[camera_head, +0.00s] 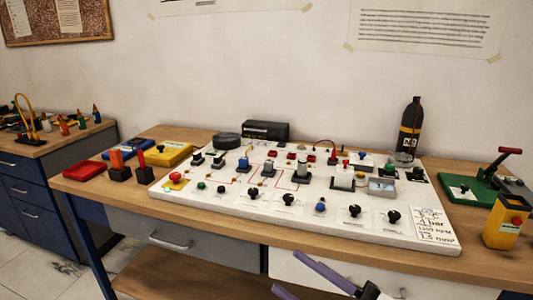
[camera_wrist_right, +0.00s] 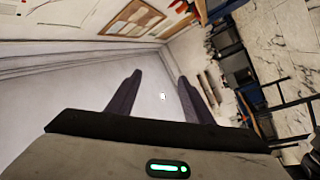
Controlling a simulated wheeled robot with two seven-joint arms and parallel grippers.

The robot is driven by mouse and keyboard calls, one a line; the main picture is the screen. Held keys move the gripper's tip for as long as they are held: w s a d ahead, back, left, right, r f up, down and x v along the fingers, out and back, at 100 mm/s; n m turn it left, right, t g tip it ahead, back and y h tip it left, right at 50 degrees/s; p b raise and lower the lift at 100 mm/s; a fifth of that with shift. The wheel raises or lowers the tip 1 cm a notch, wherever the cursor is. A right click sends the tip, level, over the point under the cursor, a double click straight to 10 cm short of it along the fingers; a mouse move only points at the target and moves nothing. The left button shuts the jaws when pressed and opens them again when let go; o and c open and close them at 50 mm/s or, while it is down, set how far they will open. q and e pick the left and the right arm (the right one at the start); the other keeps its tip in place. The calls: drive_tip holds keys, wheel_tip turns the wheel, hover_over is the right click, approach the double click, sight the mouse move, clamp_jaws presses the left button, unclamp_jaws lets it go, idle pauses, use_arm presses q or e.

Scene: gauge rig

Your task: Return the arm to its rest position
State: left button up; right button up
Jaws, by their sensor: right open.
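My right gripper (camera_head: 284,271) shows at the bottom edge of the head view, in front of the table's front edge, with its arm cut off by the frame. Its two purple fingers are apart with nothing between them. In the right wrist view the gripper (camera_wrist_right: 160,77) is also open and empty, with a pale wall behind the fingers. The white gauge rig board (camera_head: 400,238) lies on the wooden table (camera_head: 480,262), beyond the gripper and apart from it. My left gripper is in neither view.
A drawer front (camera_head: 190,238) lies under the tabletop. A red tray (camera_head: 84,170) and a yellow case (camera_head: 170,153) sit at the left of the table. A black bottle (camera_head: 410,128), a green device (camera_head: 478,188) and a yellow box (camera_head: 503,228) stand at the right.

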drive_tip(key=d+f+m+t+h, duration=0.5)
drive_tip(key=d+f+m+h, duration=0.2)
drive_tip(key=f+m+h, duration=0.3)
drive_tip(key=s+d+f+m+g+h, duration=0.2)
drive_tip(key=s+f+m+g, duration=0.2)
drive_tip(key=s+f, duration=0.5)
drive_tip(key=s+d+f+m+g+h, duration=0.2)
drive_tip(key=s+f+m+g, duration=0.2)
drive_tip(key=s+f, duration=0.5)
wheel_tip(320, 180, down, 5)
drive_tip(key=shift+f+m+g+h, duration=0.2)
drive_tip(key=shift+m+g+h, duration=0.1)
drive_tip(key=shift+c, duration=0.5)
